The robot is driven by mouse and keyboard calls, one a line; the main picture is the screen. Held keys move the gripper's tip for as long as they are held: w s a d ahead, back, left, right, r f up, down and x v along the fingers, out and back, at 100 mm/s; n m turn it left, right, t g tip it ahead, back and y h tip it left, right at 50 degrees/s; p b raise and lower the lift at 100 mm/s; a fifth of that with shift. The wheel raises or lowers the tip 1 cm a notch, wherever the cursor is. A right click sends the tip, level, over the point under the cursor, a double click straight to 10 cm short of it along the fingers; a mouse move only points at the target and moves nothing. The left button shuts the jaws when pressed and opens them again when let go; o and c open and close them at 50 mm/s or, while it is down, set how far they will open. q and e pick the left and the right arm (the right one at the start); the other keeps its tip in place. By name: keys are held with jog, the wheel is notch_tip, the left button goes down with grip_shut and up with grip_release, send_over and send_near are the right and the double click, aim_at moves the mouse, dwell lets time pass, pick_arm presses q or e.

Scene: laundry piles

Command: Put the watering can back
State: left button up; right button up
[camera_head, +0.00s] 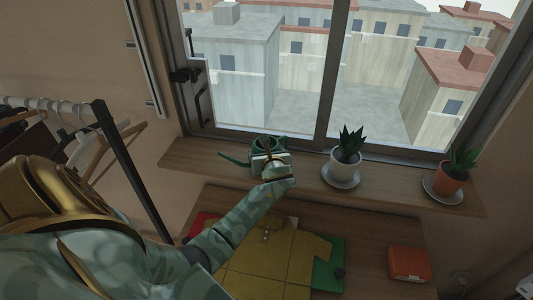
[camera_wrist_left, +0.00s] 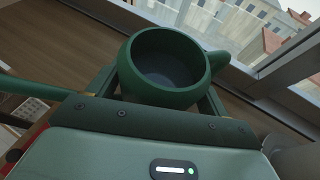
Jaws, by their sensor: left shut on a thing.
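The green watering can (camera_head: 257,147) is at the left part of the wooden window sill, its spout pointing left. My left gripper (camera_head: 268,160) is shut on it from the room side. In the left wrist view the open-topped green can (camera_wrist_left: 165,68) sits between the two fingers of my left gripper (camera_wrist_left: 163,95), with the spout to the left and the handle to the right. The can looks roughly upright. I cannot tell whether its base touches the sill. My right gripper is in neither view.
On the sill (camera_head: 203,157) stand a white pot (camera_head: 341,172) and a terracotta pot (camera_head: 449,179), each with a plant on a saucer. A clothes rack (camera_head: 130,170) stands left.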

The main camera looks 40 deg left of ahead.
pick_arm(q)
jog(key=o, duration=1.2)
jog(key=shift+o, duration=0.2)
jog(key=shift+d+r, duration=0.1)
jog(key=shift+r, duration=0.1)
jog(key=p+v, duration=0.2)
jog(key=v, duration=0.9)
jog(key=shift+s+d, duration=0.25)
jog(key=shift+s, duration=0.05)
